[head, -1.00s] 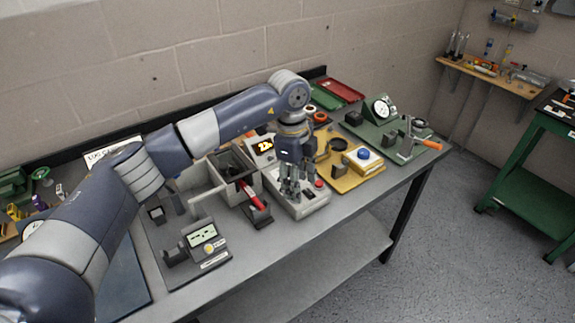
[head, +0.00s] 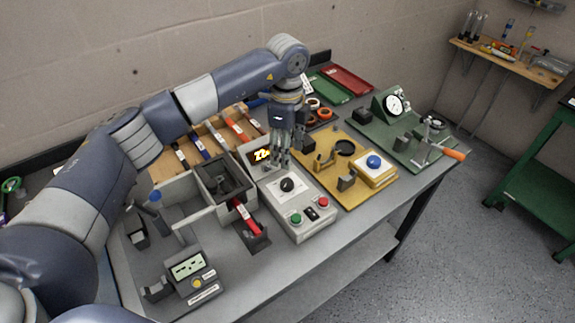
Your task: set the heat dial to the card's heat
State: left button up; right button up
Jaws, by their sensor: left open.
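A light grey control box stands mid-bench with a black heat dial (head: 287,185) on its sloped top. Its lit display (head: 262,155) shows orange digits, partly hidden by my gripper. A green button (head: 296,218), a black switch (head: 310,214) and a red button (head: 323,202) sit on its front part. My left gripper (head: 280,160) points down, open and empty, above and behind the dial, apart from it. I cannot make out the card with the heat value. My right gripper is not in view.
Left of the control box is a grey open fixture (head: 222,181) with a red-handled tool (head: 245,218). A yellow fixture with a blue button (head: 374,162) stands to the right, and a green gauge stand (head: 392,103) beyond it. A grey meter (head: 190,271) is at front left.

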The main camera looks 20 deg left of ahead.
pick_arm(q)
jog(key=p, duration=0.3)
send_over(287, 183)
jog(key=f, duration=0.6)
jog(key=shift+s+f, duration=0.1)
jog(key=shift+s, duration=0.15)
jog(key=f, duration=0.2)
jog(key=shift+w+f, duration=0.35)
jog(key=shift+f, duration=0.55)
jog(key=c, duration=1.1)
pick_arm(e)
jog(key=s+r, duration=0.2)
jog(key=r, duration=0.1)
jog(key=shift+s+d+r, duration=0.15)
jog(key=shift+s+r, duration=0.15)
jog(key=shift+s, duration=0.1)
